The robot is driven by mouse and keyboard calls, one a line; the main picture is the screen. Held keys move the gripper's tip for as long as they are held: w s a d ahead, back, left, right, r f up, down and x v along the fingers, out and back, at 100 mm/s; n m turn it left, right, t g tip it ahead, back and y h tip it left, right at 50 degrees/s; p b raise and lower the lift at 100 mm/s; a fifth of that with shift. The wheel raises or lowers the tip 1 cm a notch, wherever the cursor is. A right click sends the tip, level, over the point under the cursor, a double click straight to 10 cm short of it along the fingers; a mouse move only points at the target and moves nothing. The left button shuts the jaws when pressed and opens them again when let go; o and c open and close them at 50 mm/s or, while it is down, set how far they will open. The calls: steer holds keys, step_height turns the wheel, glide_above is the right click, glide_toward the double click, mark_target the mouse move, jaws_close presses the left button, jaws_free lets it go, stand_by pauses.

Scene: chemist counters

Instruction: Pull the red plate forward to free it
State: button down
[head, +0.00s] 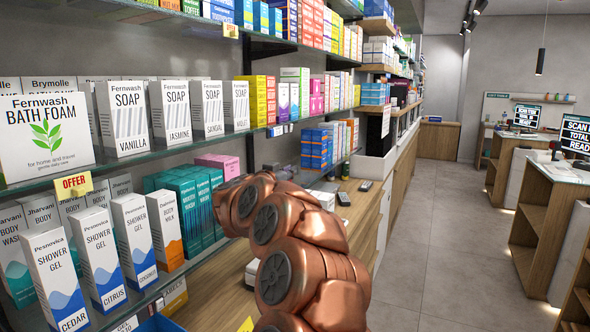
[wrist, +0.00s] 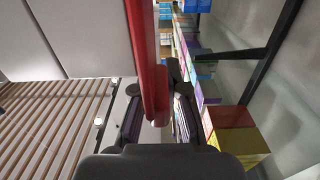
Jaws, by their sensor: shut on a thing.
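The red plate (wrist: 149,45) shows in the wrist view as a long, narrow red strip seen nearly edge-on. It runs from the top edge down to between my fingers. My gripper (wrist: 155,93) is shut on its near end, with one dark finger on each side. The plate's far end runs out of the frame, so what it rests on or against is hidden there. In the head view my copper-coloured arm reaches toward the shelves, and neither my gripper nor the plate can be made out.
In the wrist view, coloured boxes (wrist: 235,130) and a dark shelf bar lie right of the plate. In the head view, shelves hold soap cartons (head: 170,112), shower gel cartons (head: 133,240) and teal mouthwash boxes (head: 190,205) close to my arm. The aisle floor (head: 440,215) is clear.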

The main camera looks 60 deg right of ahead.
steer(key=shift+s, duration=0.1)
steer(key=c, duration=1.2)
jaws_free()
steer(key=shift+o, duration=0.2)
steer(key=s+a, duration=0.1)
steer(key=a, duration=1.1)
steer(key=shift+s, duration=0.15)
